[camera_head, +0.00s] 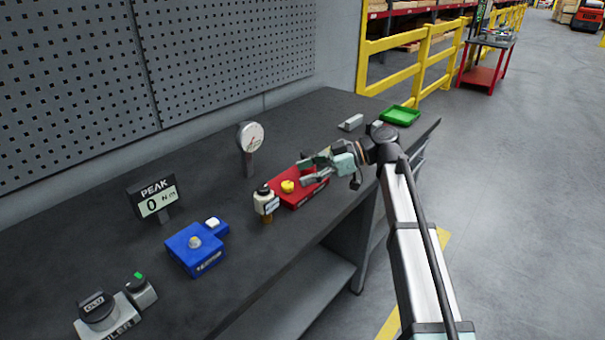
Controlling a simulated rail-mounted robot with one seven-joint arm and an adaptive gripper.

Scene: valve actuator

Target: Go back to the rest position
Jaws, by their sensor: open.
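My gripper (315,171) is at the end of my arm, over the front right part of the dark workbench (130,249). Its fingers are open and point left, above or beside the right end of a red block (291,200). The block has a yellow knob (287,187) on top, to the left of the fingers. I see nothing held between the fingers. A small white and dark device (265,200) stands upright just left of the red block. The gripper hides part of the red block.
A round gauge (250,137) stands behind the red block. A blue block (195,248), a PEAK display (154,197) and a dial unit (99,313) are to the left. A green tray (400,116) and a grey block (351,123) lie at the far end. A pegboard wall (230,45) backs the bench.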

